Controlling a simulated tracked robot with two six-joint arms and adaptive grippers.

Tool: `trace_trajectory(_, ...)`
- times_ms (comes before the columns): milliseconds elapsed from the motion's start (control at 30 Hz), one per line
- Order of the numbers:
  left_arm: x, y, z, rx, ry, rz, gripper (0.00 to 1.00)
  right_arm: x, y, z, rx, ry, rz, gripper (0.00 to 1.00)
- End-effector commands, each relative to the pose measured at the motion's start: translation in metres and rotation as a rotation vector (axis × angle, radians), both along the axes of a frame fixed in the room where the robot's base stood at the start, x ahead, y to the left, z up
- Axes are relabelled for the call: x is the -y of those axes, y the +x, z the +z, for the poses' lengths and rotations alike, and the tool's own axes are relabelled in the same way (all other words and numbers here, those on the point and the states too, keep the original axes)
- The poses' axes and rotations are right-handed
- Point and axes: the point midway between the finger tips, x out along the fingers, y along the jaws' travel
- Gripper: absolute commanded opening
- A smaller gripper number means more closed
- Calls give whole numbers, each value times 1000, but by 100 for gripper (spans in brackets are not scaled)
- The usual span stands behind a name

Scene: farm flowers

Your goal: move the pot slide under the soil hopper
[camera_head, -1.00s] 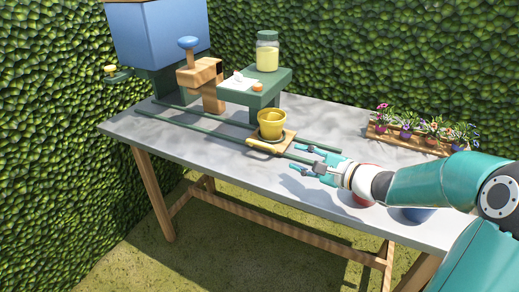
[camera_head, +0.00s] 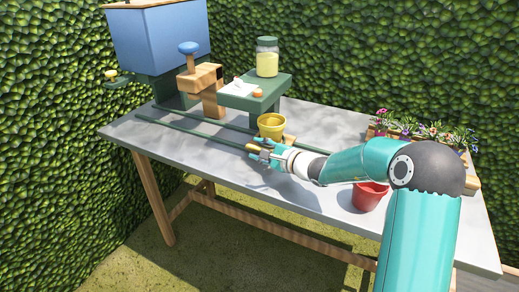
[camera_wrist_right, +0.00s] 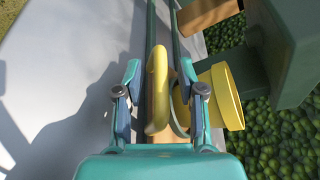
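The pot slide (camera_head: 291,139) is a wooden plate on two green rails (camera_head: 205,136), with a yellow pot (camera_head: 271,127) on it. Its yellow handle (camera_wrist_right: 157,88) shows in the right wrist view. My right gripper (camera_head: 259,151) is at the slide's front edge. In the right wrist view my right gripper (camera_wrist_right: 160,95) is open, one finger on each side of the handle, with gaps visible. It hides most of the slide in the head view. The soil hopper is probably the big blue box (camera_head: 160,40) at the rails' left end. My left gripper is not in view.
A green stand (camera_head: 255,100) behind bears a jar (camera_head: 267,58). A red pot (camera_head: 368,196) sits under my right arm, flowers (camera_head: 425,130) at right. The table's front left (camera_head: 190,160) is clear.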

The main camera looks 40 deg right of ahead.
Motion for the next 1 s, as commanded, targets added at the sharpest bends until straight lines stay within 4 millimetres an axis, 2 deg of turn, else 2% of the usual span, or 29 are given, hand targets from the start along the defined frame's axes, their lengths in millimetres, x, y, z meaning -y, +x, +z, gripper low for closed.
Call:
trace_trajectory(233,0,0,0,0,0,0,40,0,1,0,0,0,0,39)
trace_trajectory(467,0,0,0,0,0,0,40,0,0,0,0,0,0,3)
trace_trajectory(500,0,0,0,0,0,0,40,0,0,0,-1,0,1,0)
trace_trajectory(1000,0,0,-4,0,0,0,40,0,2,-3,-2,0,-4,0)
